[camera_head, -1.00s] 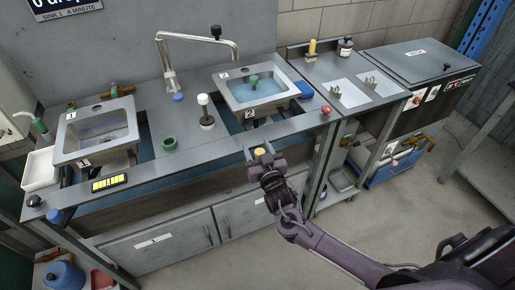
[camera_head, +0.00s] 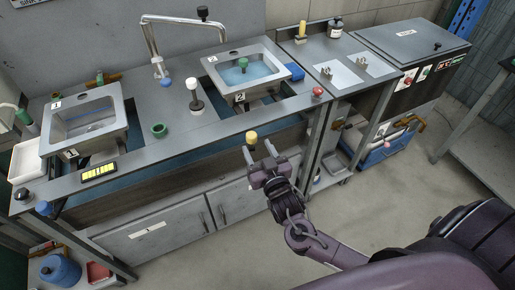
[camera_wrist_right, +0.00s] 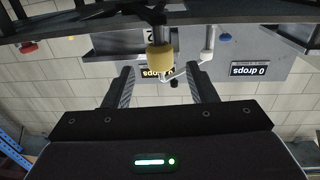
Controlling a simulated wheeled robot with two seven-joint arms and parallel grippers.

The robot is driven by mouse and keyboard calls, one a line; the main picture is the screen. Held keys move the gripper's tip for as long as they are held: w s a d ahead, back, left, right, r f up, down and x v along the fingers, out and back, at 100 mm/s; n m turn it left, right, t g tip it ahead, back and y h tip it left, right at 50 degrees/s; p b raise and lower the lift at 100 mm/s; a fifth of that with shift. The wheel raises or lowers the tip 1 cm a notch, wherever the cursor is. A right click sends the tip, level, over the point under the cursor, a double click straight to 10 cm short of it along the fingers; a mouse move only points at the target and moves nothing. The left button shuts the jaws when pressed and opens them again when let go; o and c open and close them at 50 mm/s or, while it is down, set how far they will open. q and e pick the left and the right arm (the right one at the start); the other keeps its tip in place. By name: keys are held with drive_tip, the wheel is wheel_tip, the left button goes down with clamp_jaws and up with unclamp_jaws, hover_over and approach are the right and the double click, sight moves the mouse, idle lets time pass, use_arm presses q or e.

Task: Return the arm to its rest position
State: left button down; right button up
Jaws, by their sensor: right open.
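My right gripper (camera_head: 262,160) is open and empty in front of the counter's front edge, below sink 2 (camera_head: 248,97). A yellow knob (camera_head: 251,137) shows just beyond its fingertips. In the right wrist view, the open fingers of my right gripper (camera_wrist_right: 158,88) stand apart on either side of the knob's line. The yellow knob (camera_wrist_right: 160,60) is on a grey stem ahead of them, with no visible contact. My left gripper is not in view.
Sink 1 (camera_head: 84,118) is at the left of the counter, with a faucet (camera_head: 160,52) behind. A side table (camera_head: 335,60) and a grey cabinet (camera_head: 410,45) stand to the right. Cupboard doors (camera_head: 175,232) are below. Open floor (camera_head: 400,200) lies at the right front.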

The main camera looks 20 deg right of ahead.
drive_tip(key=s+d+f+n+g, duration=0.1)
drive_tip(key=s+d+f+g, duration=0.2)
drive_tip(key=f, duration=0.7)
drive_tip(key=s+f+g, duration=0.2)
drive_tip(key=s+f, duration=0.3)
drive_tip(key=f, duration=0.5)
drive_tip(key=s+d+f+n+g, duration=0.1)
drive_tip(key=s+d+f+g, duration=0.2)
drive_tip(key=f, duration=0.7)
drive_tip(key=s+a+f+g, duration=0.1)
drive_tip(key=s+f+g, duration=0.2)
drive_tip(key=s+f, duration=0.3)
drive_tip(key=s+a+f+g, duration=0.2)
drive_tip(key=s+f, duration=0.3)
drive_tip(key=s, duration=0.9)
drive_tip(key=s+a+f+n+g+y, duration=0.1)
drive_tip(key=s+f+g, duration=0.3)
drive_tip(key=s, duration=0.6)
wheel_tip(320, 180, down, 3)
drive_tip(key=shift+s+a+r, duration=0.15)
drive_tip(key=shift+s+a, duration=0.2)
drive_tip(key=shift+a, duration=0.05)
